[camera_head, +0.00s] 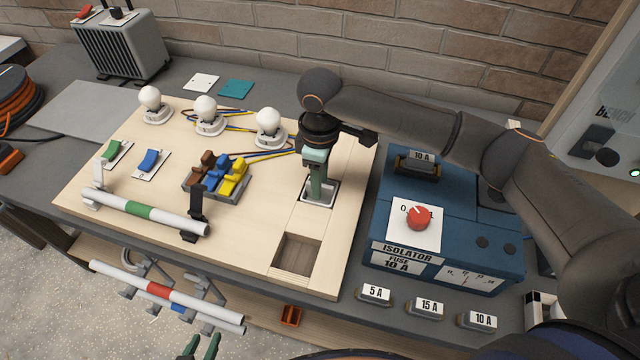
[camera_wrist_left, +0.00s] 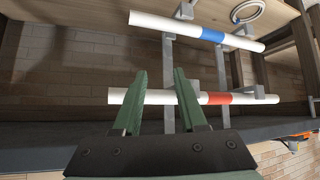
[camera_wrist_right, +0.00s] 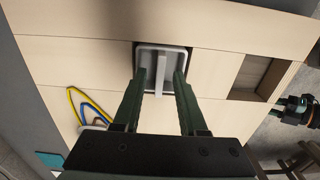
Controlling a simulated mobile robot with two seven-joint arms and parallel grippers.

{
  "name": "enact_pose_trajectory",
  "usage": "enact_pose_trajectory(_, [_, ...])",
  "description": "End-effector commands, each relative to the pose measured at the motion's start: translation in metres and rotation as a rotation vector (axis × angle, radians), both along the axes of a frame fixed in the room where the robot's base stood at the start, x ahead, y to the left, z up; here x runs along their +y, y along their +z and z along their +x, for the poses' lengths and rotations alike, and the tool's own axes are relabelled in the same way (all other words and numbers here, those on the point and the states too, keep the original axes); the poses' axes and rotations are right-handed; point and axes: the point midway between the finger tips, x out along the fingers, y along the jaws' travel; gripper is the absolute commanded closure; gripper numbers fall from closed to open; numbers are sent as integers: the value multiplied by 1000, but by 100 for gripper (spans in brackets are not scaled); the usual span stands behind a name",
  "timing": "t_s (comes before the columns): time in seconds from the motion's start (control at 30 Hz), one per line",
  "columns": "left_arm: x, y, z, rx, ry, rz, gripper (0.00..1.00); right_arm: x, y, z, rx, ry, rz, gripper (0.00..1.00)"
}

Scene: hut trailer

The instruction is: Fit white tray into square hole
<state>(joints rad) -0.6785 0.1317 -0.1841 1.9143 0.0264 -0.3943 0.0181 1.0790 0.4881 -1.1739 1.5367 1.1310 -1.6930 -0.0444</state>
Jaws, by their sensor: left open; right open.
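The white tray (camera_head: 328,197) is a small square piece with a grey-white rim, set in the pale wooden board. In the right wrist view the tray (camera_wrist_right: 146,53) has a raised bar across its middle, and a dark gap shows along one edge. My right gripper (camera_head: 317,192) points down over it, open, with its fingers (camera_wrist_right: 160,75) on both sides of the bar. I cannot tell whether they touch. A square hole (camera_head: 297,256) with a wooden floor is empty, nearer the board's front edge. My left gripper (camera_head: 203,347) is open and empty below the front edge; its fingers (camera_wrist_left: 160,75) show apart.
Left on the board are bulbs (camera_head: 205,110), coloured switches (camera_head: 220,175) and a white tube with a green band (camera_head: 140,210). The blue isolator box (camera_head: 445,225) stands close right. Fuses (camera_head: 427,306) lie in front. Tubes (camera_head: 160,290) hang below the front edge.

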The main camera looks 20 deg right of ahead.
Motion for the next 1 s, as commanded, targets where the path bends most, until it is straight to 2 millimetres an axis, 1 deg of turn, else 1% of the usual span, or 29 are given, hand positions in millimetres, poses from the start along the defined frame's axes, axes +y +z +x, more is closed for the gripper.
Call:
enact_pose_trajectory(0.03, [0, 0, 0, 0, 0, 0, 59, 0, 11, 1, -3, 0, 1, 58])
enact_pose_trajectory(0.1, [0, -1, 0, 0, 0, 0, 59, 1, 27, 1, -4, 0, 3, 58])
enact_pose_trajectory(0.3, [0, -2, 0, 0, 0, 0, 59, 0, 69, 1, -4, -1, 2, 58])
enact_pose_trajectory(0.4, [0, -2, 0, 0, 0, 0, 59, 0, 85, 0, -1, 0, 1, 58])
enact_pose_trajectory(0.5, [0, -2, 0, 0, 0, 0, 59, 0, 96, 1, -1, -1, 0, 58])
enact_pose_trajectory(0.67, [0, -3, 0, 0, 0, 0, 59, 0, 102, 0, 2, -1, 1, 58])
enact_pose_trajectory(1.0, [0, -3, 0, 0, 0, 0, 59, 0, 102, 0, 2, -2, 1, 58])
